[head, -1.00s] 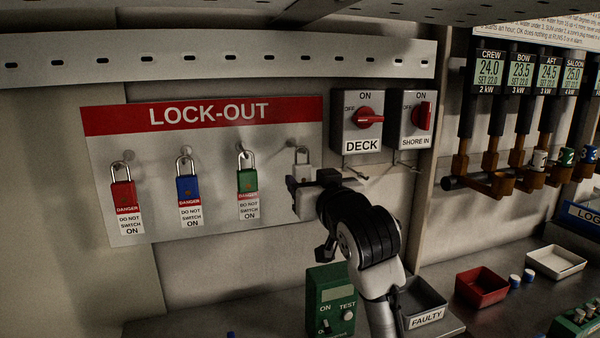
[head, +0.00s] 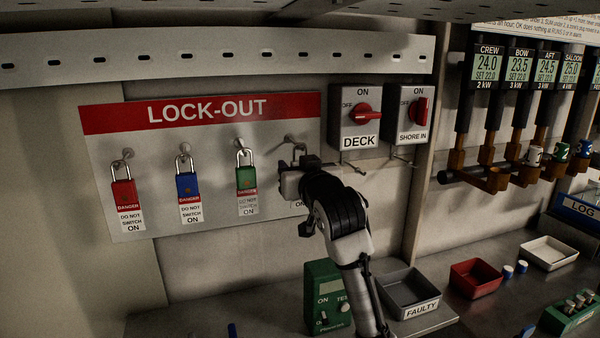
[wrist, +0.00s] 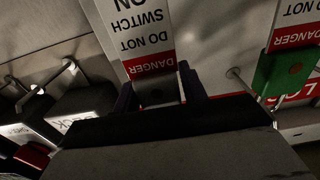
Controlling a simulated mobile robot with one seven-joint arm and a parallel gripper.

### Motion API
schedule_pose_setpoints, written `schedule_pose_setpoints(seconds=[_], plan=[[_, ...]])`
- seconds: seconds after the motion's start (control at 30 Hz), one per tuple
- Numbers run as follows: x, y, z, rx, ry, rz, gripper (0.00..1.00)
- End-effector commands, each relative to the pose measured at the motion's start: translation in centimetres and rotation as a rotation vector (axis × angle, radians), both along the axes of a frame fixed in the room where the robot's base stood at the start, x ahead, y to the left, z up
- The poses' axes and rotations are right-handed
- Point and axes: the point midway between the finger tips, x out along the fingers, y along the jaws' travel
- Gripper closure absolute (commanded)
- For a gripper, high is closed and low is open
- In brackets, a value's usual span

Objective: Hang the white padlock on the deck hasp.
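The white padlock hangs at the right end of the LOCK-OUT board, mostly hidden behind my gripper (head: 297,178) in the head view. Its tag (head: 299,206) shows below. In the wrist view the padlock's tag (wrist: 148,32) is upside down, and the shaded body lies between the two fingers of my gripper (wrist: 158,88). The fingers sit close on both sides; whether they press on it cannot be told. The deck hasp (head: 358,168) is a small metal piece under the DECK switch (head: 355,118), right of my gripper.
Blue (head: 187,186) and green (head: 246,178) padlocks hang to the left, with a red one (head: 123,193) beyond. The SHORE IN switch (head: 411,115) is right of DECK. A green tester (head: 322,285) and the grey FAULTY tray (head: 408,290) stand below.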

Motion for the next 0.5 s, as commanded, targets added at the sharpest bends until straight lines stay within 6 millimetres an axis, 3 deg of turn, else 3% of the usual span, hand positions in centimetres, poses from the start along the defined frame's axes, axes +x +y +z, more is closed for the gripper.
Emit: schedule_pose_setpoints(seconds=[0.03,0.27,0.5], plan=[[-0.01,0.0,0.01,0.0,0.0,0.0,0.65],[-0.05,-0.02,0.08,0.001,-0.002,0.0,0.93],[-0.05,-0.02,0.13,0.001,-0.002,0.0,0.93]])
